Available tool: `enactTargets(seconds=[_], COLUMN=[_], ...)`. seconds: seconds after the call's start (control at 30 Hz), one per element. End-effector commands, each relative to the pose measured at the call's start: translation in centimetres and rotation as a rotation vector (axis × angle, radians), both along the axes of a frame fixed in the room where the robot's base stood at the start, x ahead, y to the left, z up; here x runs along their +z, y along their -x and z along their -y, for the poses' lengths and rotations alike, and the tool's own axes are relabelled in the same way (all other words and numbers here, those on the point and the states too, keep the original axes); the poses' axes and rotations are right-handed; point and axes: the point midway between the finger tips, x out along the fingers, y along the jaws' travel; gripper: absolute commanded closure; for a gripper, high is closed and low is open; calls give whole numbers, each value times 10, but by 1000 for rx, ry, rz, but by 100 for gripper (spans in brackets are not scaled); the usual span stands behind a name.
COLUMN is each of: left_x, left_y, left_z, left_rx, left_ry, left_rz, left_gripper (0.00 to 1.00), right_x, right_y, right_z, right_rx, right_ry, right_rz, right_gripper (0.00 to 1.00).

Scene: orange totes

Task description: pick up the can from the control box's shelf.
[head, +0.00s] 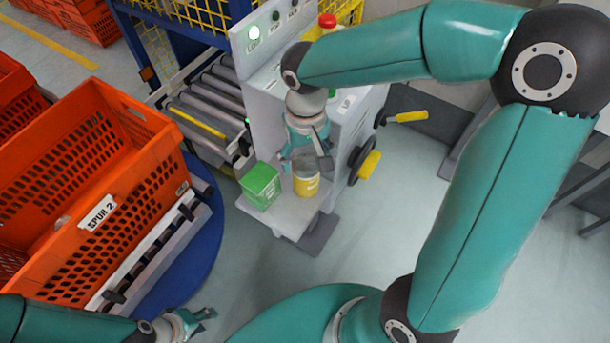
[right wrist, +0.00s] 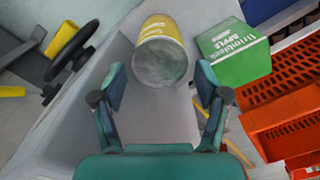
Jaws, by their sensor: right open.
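The can (head: 306,183) is yellow with a grey top and stands on the light grey shelf (head: 288,221) of the control box (head: 267,122). My right gripper (head: 312,160) is just above and behind the can in the head view, partly overlapping its top. In the right wrist view the can (right wrist: 162,52) lies ahead of and between the open fingers of my right gripper (right wrist: 162,90), with nothing held. My left gripper (head: 205,316) is low at the bottom left of the head view, far from the shelf, and its fingers look apart.
A green box (head: 261,186) stands on the shelf close to the left of the can. A handwheel (head: 360,160) and yellow-handled lever (head: 405,117) stick out from the control box's right side. A large orange tote (head: 75,190) stands at left on a stand. A roller conveyor (head: 205,105) lies behind.

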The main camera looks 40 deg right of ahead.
Motion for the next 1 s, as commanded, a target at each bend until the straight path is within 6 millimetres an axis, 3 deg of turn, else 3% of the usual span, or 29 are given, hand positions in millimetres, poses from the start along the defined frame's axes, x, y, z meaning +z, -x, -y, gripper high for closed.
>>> enactTargets(seconds=[0.27, 0.6, 0.87, 1.0], left_x=[-1, -4, -4, -4], left_y=[0, 0, 0, 0], left_z=[0, 0, 0, 0], left_rx=[0, 0, 0, 0], left_ry=[0, 0, 0, 0], left_rz=[0, 0, 0, 0], left_gripper=[60, 60, 60, 60], right_x=[-19, -63, -67, -67], right_y=[0, 0, 0, 0], right_z=[0, -1, -1, -1], right_rx=[0, 2, 2, 2], right_ry=[-1, -1, -1, -1], right_rz=[-2, -2, 1, 1], right_gripper=[26, 26, 26, 44])
